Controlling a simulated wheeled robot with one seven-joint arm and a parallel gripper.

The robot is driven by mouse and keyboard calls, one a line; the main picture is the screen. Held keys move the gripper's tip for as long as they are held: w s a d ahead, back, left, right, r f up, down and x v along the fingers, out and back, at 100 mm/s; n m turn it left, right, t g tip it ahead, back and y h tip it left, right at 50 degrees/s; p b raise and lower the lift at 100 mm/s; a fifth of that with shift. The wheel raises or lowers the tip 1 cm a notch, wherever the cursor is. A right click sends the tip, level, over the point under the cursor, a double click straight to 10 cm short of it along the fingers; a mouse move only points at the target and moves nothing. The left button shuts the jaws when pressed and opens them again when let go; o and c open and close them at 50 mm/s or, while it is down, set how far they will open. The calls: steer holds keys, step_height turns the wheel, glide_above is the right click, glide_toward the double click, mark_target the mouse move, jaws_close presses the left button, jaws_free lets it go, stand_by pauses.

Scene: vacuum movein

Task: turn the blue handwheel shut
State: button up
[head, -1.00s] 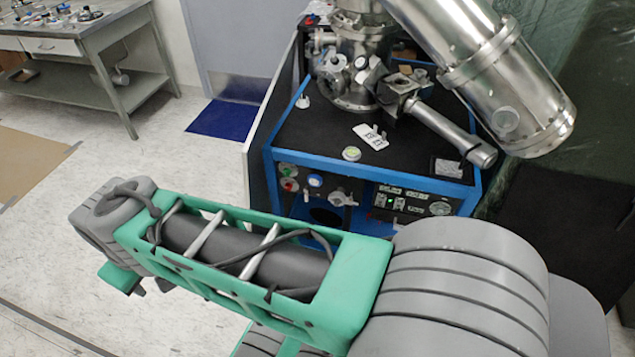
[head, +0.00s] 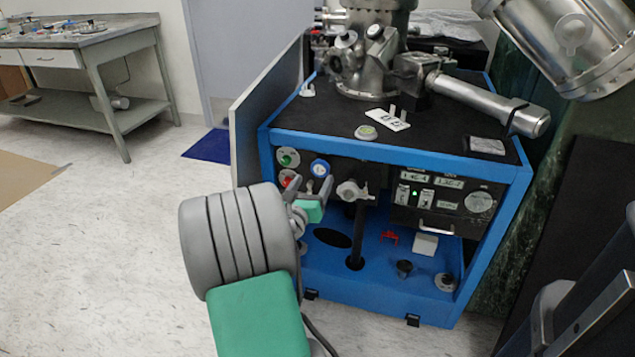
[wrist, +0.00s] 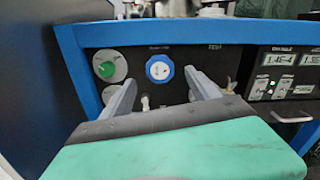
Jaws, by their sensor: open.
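The blue handwheel (head: 320,168) is a small blue ring with a white centre on the upper left of the cabinet's front panel. It also shows in the wrist view (wrist: 159,68), fully visible at upper centre. My gripper (wrist: 160,82) is open and empty, its two grey fingers pointing at the panel. In the wrist view the handwheel lies between the finger lines, just above and beyond the tips. In the head view my gripper (head: 314,192) is just below the handwheel, partly hidden by my own wrist. I see no contact with the wheel.
A green knob (head: 287,158) and a red knob sit left of the handwheel. A silver valve handle (head: 352,190) on a black pipe stands close to the right. The display panel (head: 440,190) is farther right. A grey side panel (head: 265,100) edges the cabinet's left.

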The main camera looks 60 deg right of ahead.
mark_target(319, 170)
steer(key=d, duration=0.5)
steer(key=shift+w+b, duration=0.35)
steer(key=shift+w, duration=0.05)
steer(key=c, duration=1.4)
